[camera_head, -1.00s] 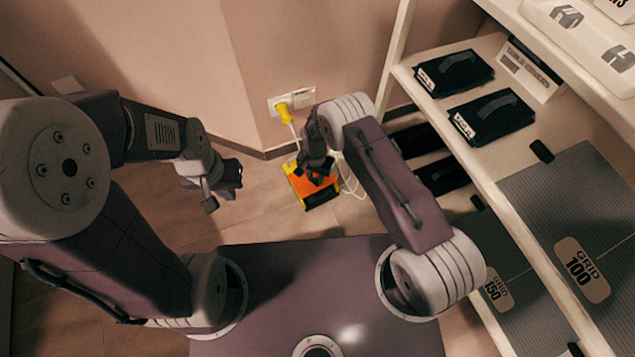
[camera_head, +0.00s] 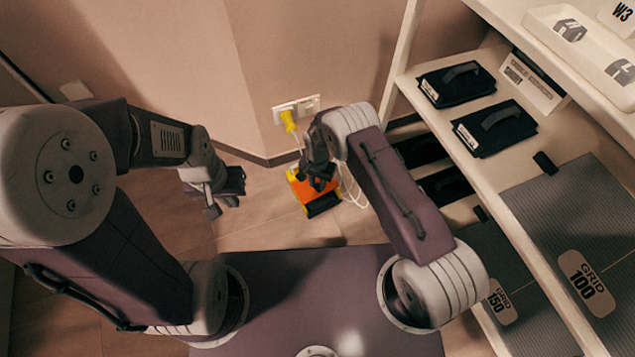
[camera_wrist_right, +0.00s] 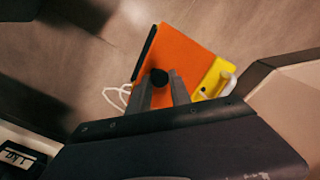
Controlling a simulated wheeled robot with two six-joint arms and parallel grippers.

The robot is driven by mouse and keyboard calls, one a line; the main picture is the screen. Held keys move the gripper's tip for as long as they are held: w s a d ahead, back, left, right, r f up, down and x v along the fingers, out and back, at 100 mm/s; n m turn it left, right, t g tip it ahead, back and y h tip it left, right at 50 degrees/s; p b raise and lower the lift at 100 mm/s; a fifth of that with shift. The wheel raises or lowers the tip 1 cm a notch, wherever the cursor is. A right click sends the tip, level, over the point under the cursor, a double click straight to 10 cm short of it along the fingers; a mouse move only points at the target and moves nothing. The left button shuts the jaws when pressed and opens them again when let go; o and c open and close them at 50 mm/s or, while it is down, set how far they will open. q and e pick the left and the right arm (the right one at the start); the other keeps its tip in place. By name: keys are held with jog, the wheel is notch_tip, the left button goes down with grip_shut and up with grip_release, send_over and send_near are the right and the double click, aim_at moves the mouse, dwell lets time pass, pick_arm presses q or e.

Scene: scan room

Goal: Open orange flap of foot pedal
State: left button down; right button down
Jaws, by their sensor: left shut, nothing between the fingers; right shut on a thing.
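The foot pedal (camera_head: 322,203) is on the floor near the wall, its orange top partly hidden by my right gripper (camera_head: 319,181). In the right wrist view its orange flap (camera_wrist_right: 181,52) shows as a flat plate with a dark edge, beside the yellow body (camera_wrist_right: 217,80). The right gripper (camera_wrist_right: 160,90) is shut on a small black knob (camera_wrist_right: 159,77) at the flap. How far the flap is tilted cannot be told. My left gripper (camera_head: 226,200) is shut and empty, in the air to the left of the pedal.
A yellow plug (camera_head: 288,121) sits in the wall socket (camera_head: 306,104) behind the pedal, with white cables (camera_head: 351,190) beside it. A shelf unit (camera_head: 445,105) with black cases and grid plates stands to the right. The floor left of the pedal is clear.

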jog(key=shift+w+a, duration=0.1)
jog(key=shift+w, duration=0.05)
jog(key=c, duration=1.2)
grip_release()
jog(key=shift+o, duration=0.2)
jog(key=shift+r, duration=0.1)
notch_tip(320, 180, up, 9)
jog(key=p, duration=0.6)
